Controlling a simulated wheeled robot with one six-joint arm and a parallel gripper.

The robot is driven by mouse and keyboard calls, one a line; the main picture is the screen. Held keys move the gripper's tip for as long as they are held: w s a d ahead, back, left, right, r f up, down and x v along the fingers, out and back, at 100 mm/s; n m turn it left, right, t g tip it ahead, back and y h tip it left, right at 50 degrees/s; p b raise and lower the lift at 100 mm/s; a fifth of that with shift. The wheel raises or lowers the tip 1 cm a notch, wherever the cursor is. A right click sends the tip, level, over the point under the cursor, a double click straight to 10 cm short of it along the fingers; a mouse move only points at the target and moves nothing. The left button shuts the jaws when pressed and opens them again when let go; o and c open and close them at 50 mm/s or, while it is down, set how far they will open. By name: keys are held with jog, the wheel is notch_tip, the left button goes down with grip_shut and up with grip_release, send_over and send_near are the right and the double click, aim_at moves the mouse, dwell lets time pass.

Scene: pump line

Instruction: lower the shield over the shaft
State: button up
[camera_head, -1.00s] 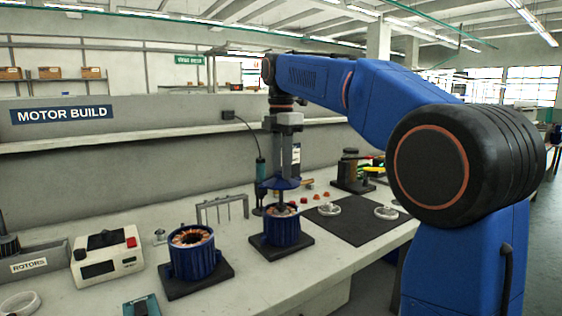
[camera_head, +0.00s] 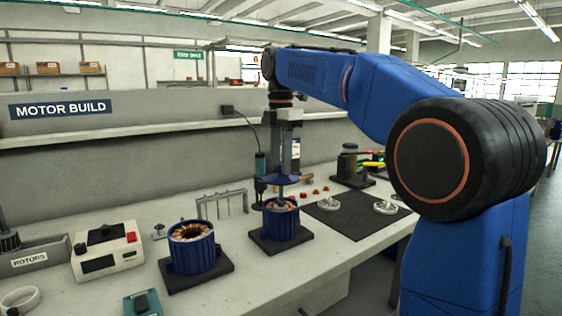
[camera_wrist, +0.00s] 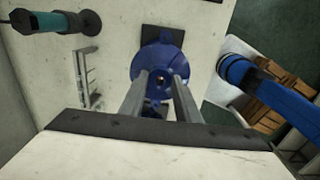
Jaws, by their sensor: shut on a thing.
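My gripper (camera_head: 287,172) is shut on the blue shield (camera_head: 284,180), a round flanged disc, and holds it level above a blue motor housing. The shaft (camera_head: 281,199) stands up from that housing (camera_head: 281,228) and shows in the gap under the shield. In the wrist view the shield (camera_wrist: 160,68) lies between my finger ends (camera_wrist: 160,82), with a dark hole at its middle. It hides most of the housing there. The housing stands on a dark square base.
A second blue housing with copper windings (camera_head: 192,247) stands to the left on its own base. A grey rack (camera_head: 222,203) and a teal tool (camera_head: 260,170) stand close by on the left. A dark mat (camera_head: 345,218) with metal parts lies to the right.

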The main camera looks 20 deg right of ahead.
jog(key=shift+f, duration=3.35)
dwell(0.7)
jog(key=o, duration=1.4)
jog(key=shift+c, duration=0.2)
notch_tip(320, 180, up, 12)
dwell(0.9)
jog(key=shift+f, duration=0.15)
